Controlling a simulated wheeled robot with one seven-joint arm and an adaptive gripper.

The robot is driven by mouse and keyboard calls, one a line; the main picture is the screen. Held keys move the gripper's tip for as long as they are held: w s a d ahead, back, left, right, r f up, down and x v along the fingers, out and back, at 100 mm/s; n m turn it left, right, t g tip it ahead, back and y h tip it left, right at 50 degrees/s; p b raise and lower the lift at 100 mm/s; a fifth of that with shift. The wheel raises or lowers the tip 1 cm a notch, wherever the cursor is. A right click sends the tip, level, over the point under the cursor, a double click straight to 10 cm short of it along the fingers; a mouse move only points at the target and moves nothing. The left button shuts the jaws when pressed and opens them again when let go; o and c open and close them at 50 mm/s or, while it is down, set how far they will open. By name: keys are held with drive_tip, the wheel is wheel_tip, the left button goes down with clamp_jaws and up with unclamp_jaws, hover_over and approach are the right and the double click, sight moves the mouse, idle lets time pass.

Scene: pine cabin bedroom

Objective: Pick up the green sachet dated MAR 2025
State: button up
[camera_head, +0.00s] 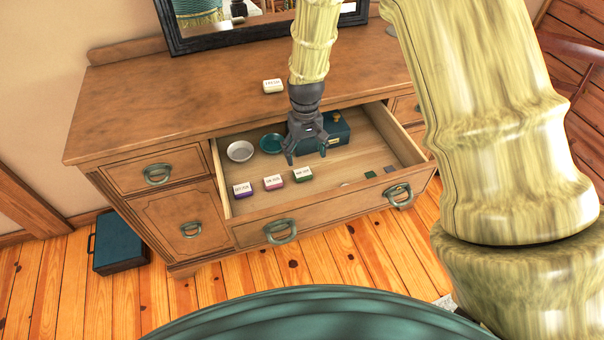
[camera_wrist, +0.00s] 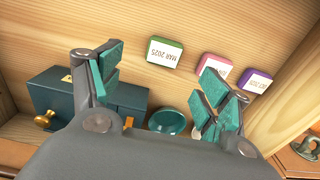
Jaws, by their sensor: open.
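The green sachet (camera_head: 302,175) lies in the open drawer, rightmost of a row of three near the front panel. In the wrist view the green sachet (camera_wrist: 165,53) has a white label reading MAR 2025, upside down there. My gripper (camera_head: 306,154) points down over the drawer, just behind the green sachet in the head view. In the wrist view my gripper (camera_wrist: 163,82) has its fingers spread and nothing between them. The green sachet is beyond the fingertips and apart from them. Its height below the fingers is hard to tell.
A pink sachet (camera_head: 273,182) and a purple sachet (camera_head: 242,189) lie left of the green one. A dark teal box (camera_head: 337,135), a teal dish (camera_head: 271,143) and a pale dish (camera_head: 240,151) are behind. The drawer front (camera_head: 330,216) stands close by. The drawer's right part is mostly clear.

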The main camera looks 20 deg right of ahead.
sight(303, 172)
wheel_tip(303, 172, down, 3)
drive_tip(key=shift+r, duration=0.15)
drive_tip(key=shift+a+f+p, duration=0.15)
drive_tip(key=shift+f+p, duration=0.35)
drive_tip(key=shift+f, duration=0.55)
drive_tip(key=shift+a+f+p, duration=0.15)
drive_tip(key=shift+f+p, duration=0.3)
drive_tip(key=shift+f, duration=1.3)
drive_tip(key=shift+c, duration=0.2)
drive_tip(key=c, duration=0.9)
